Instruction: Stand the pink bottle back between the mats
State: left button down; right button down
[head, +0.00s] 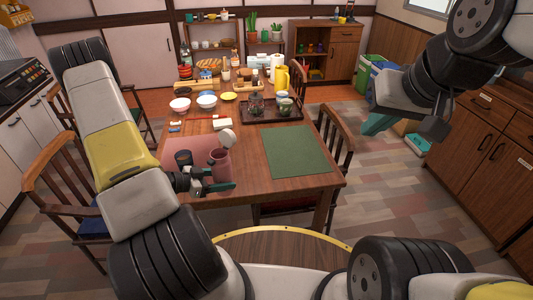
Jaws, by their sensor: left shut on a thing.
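The pink bottle (219,164) stands about upright at the near right part of the pink mat (182,145). Whether its base touches the table is hidden by my gripper. My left gripper (219,186) is shut on its lower part. The green mat (297,152) lies to the right, with bare wood between the two mats. My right gripper (377,123) is raised over the floor right of the table, far from the bottle; its finger gap is not clear.
A dark cup (183,157) stands on the pink mat left of the bottle. A white round item (227,137) is just behind the bottle. A tray (254,117) with a teapot stands behind the green mat. Bowls (206,101) stand farther back. The green mat is clear.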

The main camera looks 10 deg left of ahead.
pick_arm(q)
jog(key=shift+w+d+f, duration=0.1)
jog(key=shift+w+d, duration=0.1)
jog(key=shift+d, duration=0.1)
jog(key=w+d, duration=0.1)
jog(key=w, duration=0.4)
jog(key=w+d+f, duration=0.1)
jog(key=w, duration=0.4)
jog(key=w+d, duration=0.1)
jog(key=w, duration=0.4)
jog(key=shift+d+f, duration=0.2)
jog(key=shift+d, duration=0.05)
jog(key=shift+w+f, duration=0.2)
jog(key=shift+f, duration=1.6)
jog(key=shift+f, duration=0.1)
jog(key=shift+c, duration=2)
grip_release()
